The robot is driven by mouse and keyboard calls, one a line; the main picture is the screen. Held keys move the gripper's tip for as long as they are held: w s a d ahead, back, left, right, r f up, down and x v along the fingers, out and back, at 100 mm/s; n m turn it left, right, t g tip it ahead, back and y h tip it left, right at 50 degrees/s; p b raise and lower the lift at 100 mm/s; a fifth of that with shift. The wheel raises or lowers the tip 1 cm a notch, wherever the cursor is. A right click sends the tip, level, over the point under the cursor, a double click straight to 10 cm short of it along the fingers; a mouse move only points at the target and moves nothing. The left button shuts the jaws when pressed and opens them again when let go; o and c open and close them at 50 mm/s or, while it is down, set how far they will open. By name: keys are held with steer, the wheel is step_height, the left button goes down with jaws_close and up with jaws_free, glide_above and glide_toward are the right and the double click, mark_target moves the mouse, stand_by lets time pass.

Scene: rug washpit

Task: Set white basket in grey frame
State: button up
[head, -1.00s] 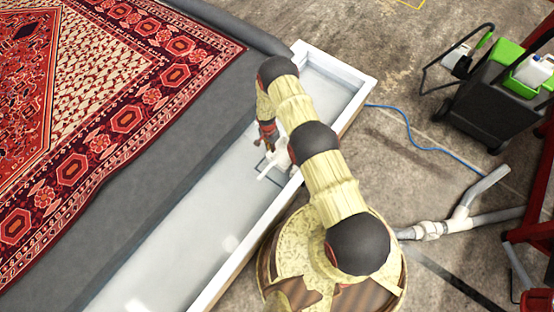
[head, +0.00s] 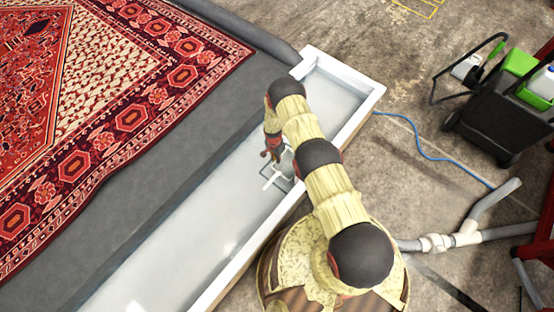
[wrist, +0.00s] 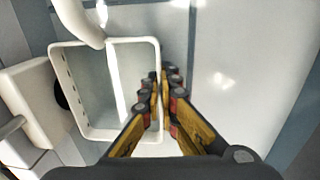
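The white basket (wrist: 104,43) is open-topped with a slotted left wall. In the wrist view it lies left of and between my fingers, its right wall running between the fingertips. My gripper (wrist: 162,88) is nearly closed, shut on that right wall. In the head view my gripper (head: 272,154) points down over the trough, and the basket (head: 287,160) is a small pale shape, partly hidden by my arm. The grey frame (head: 262,177) shows as a thin dark outline on the trough floor, just below the gripper. I cannot tell whether the basket touches it.
The long white-rimmed trough (head: 352,77) surrounds the work spot. A white pipe (wrist: 78,18) curves over the basket's top left corner. A red patterned rug (head: 130,118) lies left. Grey pipes (head: 467,236), a blue hose (head: 425,156) and a black cart (head: 492,118) stand right.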

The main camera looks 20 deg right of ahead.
steer(key=o, duration=0.5)
